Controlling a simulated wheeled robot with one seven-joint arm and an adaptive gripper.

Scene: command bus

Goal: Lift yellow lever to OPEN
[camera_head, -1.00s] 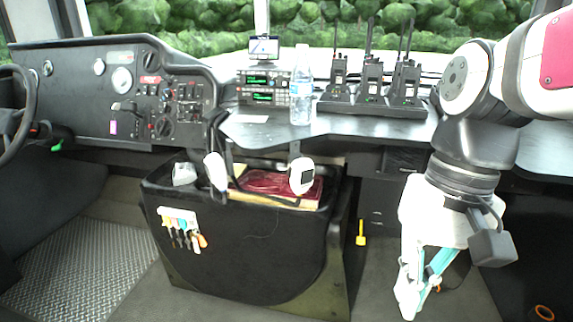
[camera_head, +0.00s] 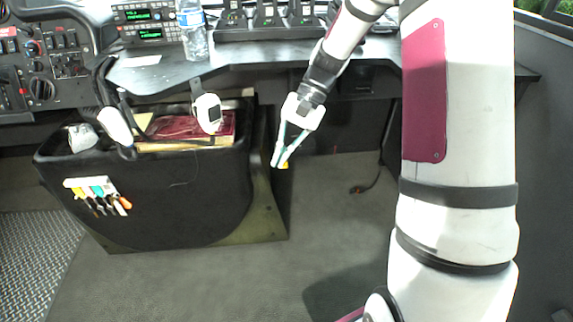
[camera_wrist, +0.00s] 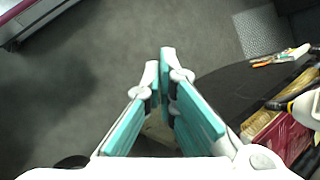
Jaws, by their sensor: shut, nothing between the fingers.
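The yellow lever (camera_head: 285,166) is a small yellow patch beside the right side of the black bin, low under the counter. Most of it is hidden behind my fingertips in the head view. My gripper (camera_head: 278,163) points down at it, with the fingertips overlapping it in the picture. I cannot tell whether they touch it. In the wrist view the teal-padded fingers of my gripper (camera_wrist: 160,62) converge with nothing between them. I do not make out the lever in the wrist view.
The black bin (camera_head: 180,205) with books and hanging tools stands left of my gripper. The counter (camera_head: 160,74) above carries a bottle (camera_head: 192,35) and radios.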

